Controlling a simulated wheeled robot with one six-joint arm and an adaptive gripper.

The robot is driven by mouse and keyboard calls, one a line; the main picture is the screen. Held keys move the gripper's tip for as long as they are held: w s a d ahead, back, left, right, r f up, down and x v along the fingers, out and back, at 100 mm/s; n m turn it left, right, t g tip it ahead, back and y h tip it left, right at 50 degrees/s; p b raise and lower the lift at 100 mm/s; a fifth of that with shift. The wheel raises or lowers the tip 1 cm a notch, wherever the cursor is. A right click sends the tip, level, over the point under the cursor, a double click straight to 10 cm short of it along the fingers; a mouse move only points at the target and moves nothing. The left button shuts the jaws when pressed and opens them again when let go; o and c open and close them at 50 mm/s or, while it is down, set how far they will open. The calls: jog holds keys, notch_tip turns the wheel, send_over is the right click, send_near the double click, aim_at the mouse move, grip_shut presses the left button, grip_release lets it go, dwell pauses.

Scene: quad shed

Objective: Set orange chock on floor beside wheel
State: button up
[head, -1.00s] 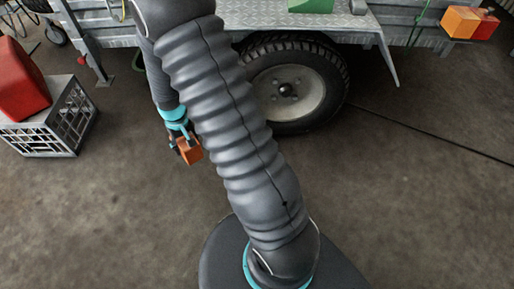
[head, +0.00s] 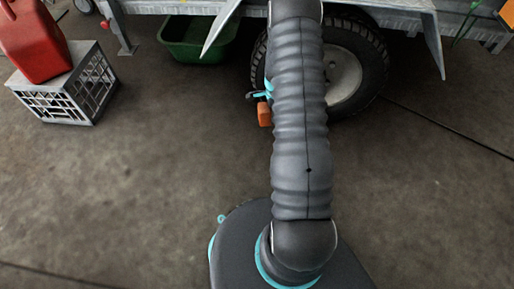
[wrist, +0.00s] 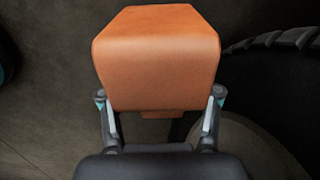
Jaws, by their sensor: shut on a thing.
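The orange chock (wrist: 156,58) fills the upper middle of the wrist view, between the two fingers of my gripper (wrist: 160,112). My gripper is shut on it. In the head view the chock (head: 264,115) shows as a small orange block just left of my arm, which hides most of my gripper (head: 262,95). The trailer wheel (head: 345,75), a black tyre with a pale hub, stands behind my arm, partly hidden by it. The chock appears close to the wheel's left side. In the wrist view the tyre (wrist: 285,40) is at the right. I cannot tell whether the chock touches the floor.
A red fuel can (head: 35,40) sits on a grey crate (head: 75,90) at the left. A green tub (head: 195,42) lies under the metal trailer (head: 160,6). Open concrete floor (head: 150,160) spreads between the crate and my base.

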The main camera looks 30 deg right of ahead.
jog(key=d+f+m, duration=0.2)
jog(key=shift+s+d+f, duration=0.1)
jog(key=shift+s+d, duration=0.2)
jog(key=shift+d, duration=0.05)
jog(key=shift+d+f+m+b, duration=0.1)
jog(key=shift+f+m+b, duration=0.2)
jog(key=shift+m, duration=0.1)
jog(key=a+f, duration=0.2)
jog(key=a, duration=0.1)
jog(key=w+a+f, duration=0.1)
jog(key=a+f, duration=0.1)
jog(key=a, duration=0.2)
jog(key=a+f+b, duration=0.1)
jog(key=a+f, duration=0.2)
jog(key=a, duration=0.1)
jog(key=shift+w+a, duration=0.15)
jog(key=shift+w, duration=0.1)
jog(key=shift+f+b, duration=0.35)
jog(key=shift+f, duration=1.5)
jog(key=shift+f, duration=0.15)
jog(key=o, duration=1.4)
jog(key=shift+o, duration=0.2)
